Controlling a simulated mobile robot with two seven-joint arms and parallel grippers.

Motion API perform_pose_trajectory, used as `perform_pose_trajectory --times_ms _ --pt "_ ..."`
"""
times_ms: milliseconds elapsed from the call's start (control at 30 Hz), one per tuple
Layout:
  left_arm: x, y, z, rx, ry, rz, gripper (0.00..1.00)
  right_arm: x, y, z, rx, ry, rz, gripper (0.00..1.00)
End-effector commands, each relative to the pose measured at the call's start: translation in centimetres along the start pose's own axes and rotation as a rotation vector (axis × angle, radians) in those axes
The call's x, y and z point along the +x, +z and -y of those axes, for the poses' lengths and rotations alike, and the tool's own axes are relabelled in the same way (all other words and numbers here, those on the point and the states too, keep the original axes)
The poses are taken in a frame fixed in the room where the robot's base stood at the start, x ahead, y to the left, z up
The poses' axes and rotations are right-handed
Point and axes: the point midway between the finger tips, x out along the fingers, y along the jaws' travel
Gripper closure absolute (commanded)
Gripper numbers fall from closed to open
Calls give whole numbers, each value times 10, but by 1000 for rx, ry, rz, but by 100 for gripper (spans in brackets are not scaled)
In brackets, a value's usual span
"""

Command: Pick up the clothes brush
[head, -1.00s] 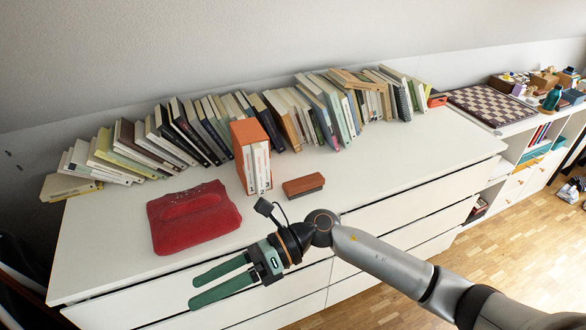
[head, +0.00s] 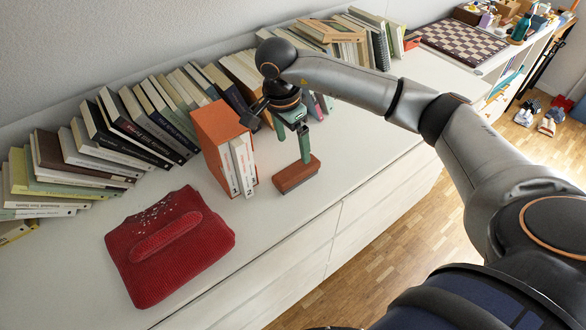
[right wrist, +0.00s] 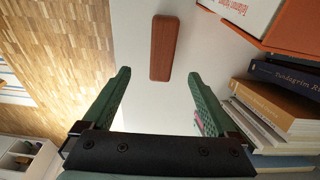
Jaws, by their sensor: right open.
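The clothes brush (head: 296,173), with a reddish-brown wooden back and dark bristles, lies on the white dresser top, right of the orange and white upright books. My right gripper (head: 292,146) points down just above and behind it, one green finger overlapping it in the head view. In the right wrist view the brush (right wrist: 164,46) lies ahead of the open fingers, roughly in line with the gap between them. The gap is empty. I cannot tell whether a finger touches the brush. My left gripper is not in view.
A folded red knitted garment (head: 168,248) with pale specks lies at the left. An orange book or box (head: 213,137) stands close to the brush. A long row of books (head: 135,125) lines the wall. The dresser's front edge is near; the top before the brush is clear.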

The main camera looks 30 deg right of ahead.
Motion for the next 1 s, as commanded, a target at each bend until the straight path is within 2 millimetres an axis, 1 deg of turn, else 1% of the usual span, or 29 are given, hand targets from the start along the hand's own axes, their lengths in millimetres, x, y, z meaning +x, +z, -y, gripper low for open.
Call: perform_pose_trajectory --times_ms 33,133,200,433,600,700,800,1000 --pt "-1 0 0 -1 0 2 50 11 0 -1 1 5 2 7" --pt "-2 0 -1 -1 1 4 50 28 0 -1 0 4 2 7" --pt "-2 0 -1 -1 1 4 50 37 1 0 1 2 4 7" --pt "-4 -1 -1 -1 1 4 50 54 0 1 1 3 4 7" --pt "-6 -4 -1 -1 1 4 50 81 0 4 0 3 5 7" --pt "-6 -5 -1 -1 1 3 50 93 0 4 1 1 5 7" --pt "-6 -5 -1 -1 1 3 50 98 0 5 1 0 4 7" --pt "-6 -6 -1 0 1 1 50 98 0 5 0 -2 4 7"
